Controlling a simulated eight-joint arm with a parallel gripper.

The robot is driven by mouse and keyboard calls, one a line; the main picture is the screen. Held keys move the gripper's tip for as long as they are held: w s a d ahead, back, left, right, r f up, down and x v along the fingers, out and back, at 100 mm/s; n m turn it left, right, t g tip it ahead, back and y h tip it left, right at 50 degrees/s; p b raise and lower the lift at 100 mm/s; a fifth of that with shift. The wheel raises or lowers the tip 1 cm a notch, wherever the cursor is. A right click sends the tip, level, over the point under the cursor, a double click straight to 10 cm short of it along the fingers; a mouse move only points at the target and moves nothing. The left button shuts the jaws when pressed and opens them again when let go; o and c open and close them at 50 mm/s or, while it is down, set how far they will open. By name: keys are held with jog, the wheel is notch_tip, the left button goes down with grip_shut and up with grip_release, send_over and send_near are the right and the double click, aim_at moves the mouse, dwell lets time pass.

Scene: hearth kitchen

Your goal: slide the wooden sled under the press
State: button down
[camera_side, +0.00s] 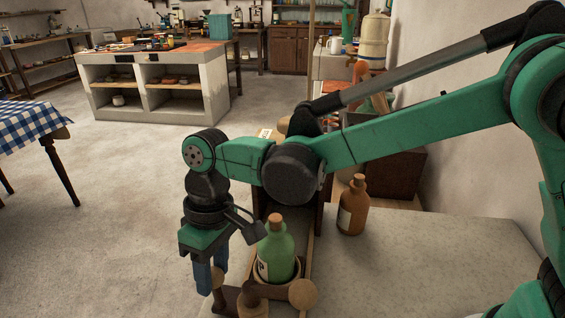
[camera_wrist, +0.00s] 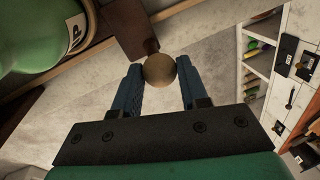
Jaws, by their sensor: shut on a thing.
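The wooden sled (camera_side: 270,293) lies low in the side view with a green corked bottle (camera_side: 276,252) upright in it. The bottle's side also shows at the upper left of the wrist view (camera_wrist: 35,38). My gripper (camera_side: 212,283) points down at the left of the sled. In the wrist view its blue fingers (camera_wrist: 160,84) are shut on a round wooden knob (camera_wrist: 159,68). The knob is partly hidden behind a finger in the side view (camera_side: 218,277). A dark wooden frame, probably the press (camera_side: 319,207), stands behind the bottle, mostly hidden by my arm.
A brown corked bottle (camera_side: 353,206) stands on the pale counter (camera_side: 420,260), right of the sled's track. Round wooden knobs (camera_side: 303,294) stand at the front. Bare floor lies left of my gripper. A table with a checked cloth (camera_side: 30,125) stands far left.

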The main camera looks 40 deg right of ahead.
jog(key=w+d, duration=0.6)
jog(key=shift+w, duration=0.2)
jog(key=shift+d, duration=0.1)
jog(key=shift+c, duration=2.3)
grip_release()
